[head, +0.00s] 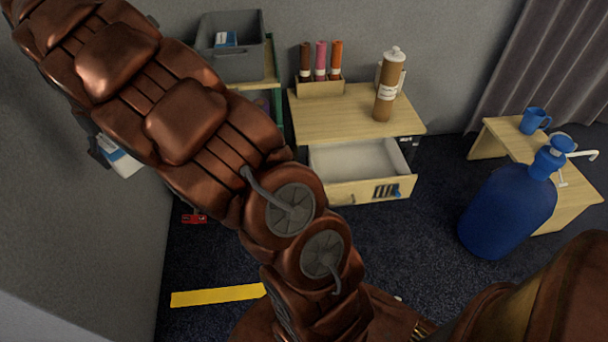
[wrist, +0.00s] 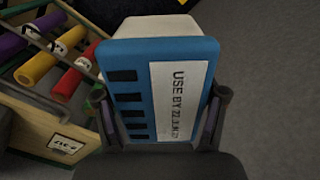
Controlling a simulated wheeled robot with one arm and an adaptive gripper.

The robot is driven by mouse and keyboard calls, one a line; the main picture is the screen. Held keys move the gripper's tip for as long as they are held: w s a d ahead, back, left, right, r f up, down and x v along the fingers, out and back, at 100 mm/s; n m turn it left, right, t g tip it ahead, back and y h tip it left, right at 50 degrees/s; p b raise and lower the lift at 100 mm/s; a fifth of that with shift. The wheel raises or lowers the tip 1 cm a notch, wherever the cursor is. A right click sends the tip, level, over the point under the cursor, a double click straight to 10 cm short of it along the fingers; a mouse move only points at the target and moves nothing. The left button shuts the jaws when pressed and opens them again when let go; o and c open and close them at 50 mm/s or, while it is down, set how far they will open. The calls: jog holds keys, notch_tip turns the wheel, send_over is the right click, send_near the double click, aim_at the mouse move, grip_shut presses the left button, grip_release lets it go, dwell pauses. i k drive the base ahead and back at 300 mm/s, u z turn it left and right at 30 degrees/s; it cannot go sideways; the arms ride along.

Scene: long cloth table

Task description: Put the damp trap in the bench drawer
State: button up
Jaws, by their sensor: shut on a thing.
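My gripper (wrist: 163,104) is shut on the damp trap (wrist: 130,62), a white tub with a blue slotted lid and a "USE BY" label, one finger on each side of it. In the head view the damp trap (head: 122,160) shows at the far left, partly hidden behind my arm, with a dark part of my gripper (head: 98,150) beside it. The bench drawer (head: 357,162) is pulled open under the wooden bench top (head: 350,112), well to the right of the damp trap. The visible part of its inside looks empty.
A grey bin (head: 232,65) holds a similar blue-and-white item. A rack of coloured tubes (head: 320,88) and a brown canister (head: 386,95) stand on the bench. A blue water bottle (head: 508,208) stands by a low table (head: 565,200). Wrist view shows coloured rolls (wrist: 40,64).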

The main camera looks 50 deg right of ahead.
aim_at(355, 176)
jog(key=k, duration=0.4)
jog(key=z, duration=0.85)
jog(key=i, duration=0.5)
